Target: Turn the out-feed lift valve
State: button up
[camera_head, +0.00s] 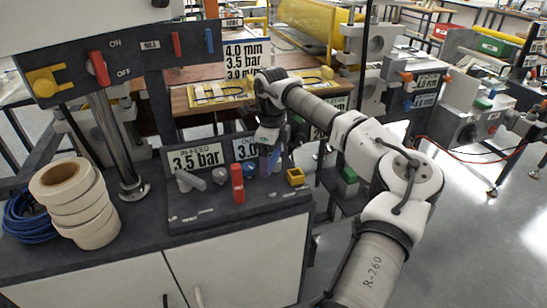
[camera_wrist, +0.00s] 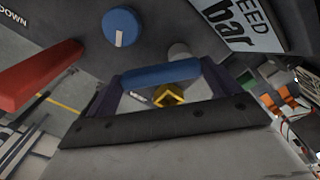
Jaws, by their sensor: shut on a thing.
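The control panel (camera_head: 205,208) stands on the cabinet top, with an in-feed label (camera_head: 195,158) reading 3.5 bar and a partly hidden out-feed label (camera_head: 245,148) showing 3.0. My gripper (camera_head: 268,162) reaches down to the panel just right of the out-feed label. In the wrist view, a blue valve handle (camera_wrist: 160,73) lies across between the fingertips of my gripper (camera_wrist: 160,82), which is shut on it. In the head view the arm and fingers mostly hide this handle. A round blue knob (camera_wrist: 120,27) with a white mark is close by.
A red lever (camera_head: 237,183) stands left of my gripper, and a yellow part (camera_head: 295,177) sits to its right. A grey lever (camera_head: 190,180) is farther left. Tape rolls (camera_head: 75,205) and a blue cable coil (camera_head: 28,215) lie at the cabinet's left. Open floor lies right.

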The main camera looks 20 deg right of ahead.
aim_at(272, 158)
jog(key=shift+m, duration=0.3)
dwell(0.4)
jog(key=o, duration=1.1)
jog(key=shift+o, duration=0.2)
jog(key=shift+r, duration=0.1)
notch_tip(272, 158, up, 14)
jog(key=b, duration=0.1)
jog(key=shift+b, duration=0.35)
